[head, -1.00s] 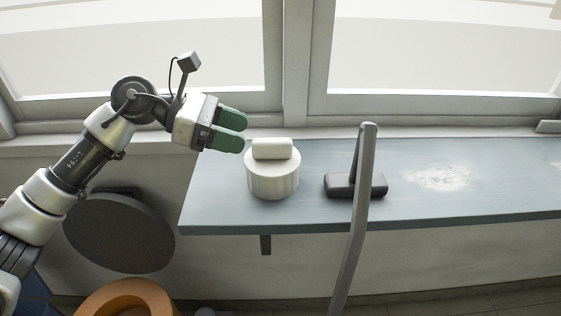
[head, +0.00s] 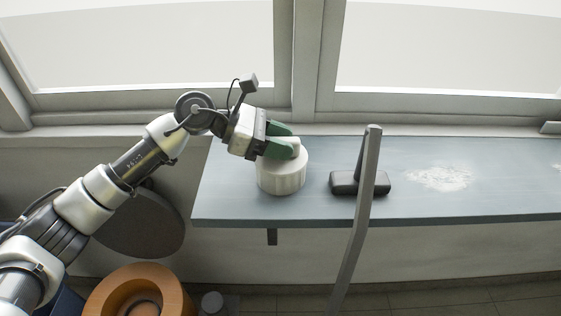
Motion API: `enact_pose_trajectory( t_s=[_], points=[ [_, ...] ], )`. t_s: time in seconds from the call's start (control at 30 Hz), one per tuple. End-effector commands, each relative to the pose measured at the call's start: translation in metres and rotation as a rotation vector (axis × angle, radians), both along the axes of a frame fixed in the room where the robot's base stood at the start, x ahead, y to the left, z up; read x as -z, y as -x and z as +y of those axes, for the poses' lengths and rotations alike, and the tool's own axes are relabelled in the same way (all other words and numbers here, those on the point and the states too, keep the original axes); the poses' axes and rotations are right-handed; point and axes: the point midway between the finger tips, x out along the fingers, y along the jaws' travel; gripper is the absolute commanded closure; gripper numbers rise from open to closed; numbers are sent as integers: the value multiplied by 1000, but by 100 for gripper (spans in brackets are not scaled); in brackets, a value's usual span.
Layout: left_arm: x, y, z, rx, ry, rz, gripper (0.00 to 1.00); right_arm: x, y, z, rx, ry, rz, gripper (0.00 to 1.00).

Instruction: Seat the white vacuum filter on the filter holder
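The white vacuum filter (head: 281,180), a ribbed round drum with a block-shaped grip (head: 297,146) on top, stands upright near the left end of the blue-grey shelf. My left gripper (head: 286,142) reaches in from the left, its green fingers at the grip and hiding most of it. I cannot tell whether the fingers are pressed on the grip. A dark base with a short upright post (head: 345,183), which looks like the filter holder, stands right of the filter, apart from it. A grey bar hides part of it. My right gripper is out of view.
The shelf (head: 500,190) runs along under the window. The slanting grey bar (head: 359,220) rises in front of the holder. A pale powdery patch (head: 440,178) lies to the right. An orange ring-shaped object (head: 175,285) is below left. The shelf's right part is mostly clear.

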Motion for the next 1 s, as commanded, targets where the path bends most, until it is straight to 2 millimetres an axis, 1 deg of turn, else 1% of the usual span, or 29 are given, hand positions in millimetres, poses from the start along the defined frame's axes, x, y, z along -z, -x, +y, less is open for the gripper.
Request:
enact_pose_trajectory(
  t_s=[0.03, 0.2, 0.23, 0.27, 0.57, 0.73, 0.87, 0.97, 1.0],
  points=[
    [0, 0, 0, 0, 0, 0, 68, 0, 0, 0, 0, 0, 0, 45],
    [0, 0, 0, 0, 0, 0, 94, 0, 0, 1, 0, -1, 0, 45],
    [0, 0, 0, 0, 0, 0, 98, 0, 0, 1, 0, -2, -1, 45],
    [0, 0, 0, 0, 0, 0, 100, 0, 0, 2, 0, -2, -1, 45],
    [-1, 0, 0, 0, 1, -1, 100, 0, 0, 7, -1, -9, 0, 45],
    [-7, 0, 0, 0, 2, -3, 100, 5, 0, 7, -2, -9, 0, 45],
    [-21, 0, 0, 1, 1, -6, 100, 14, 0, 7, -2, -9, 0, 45],
    [-39, 0, 0, 1, 2, -9, 100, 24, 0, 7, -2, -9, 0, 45],
    [-44, 8, 0, 3, 0, -8, 100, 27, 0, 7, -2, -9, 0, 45]
  ],
)
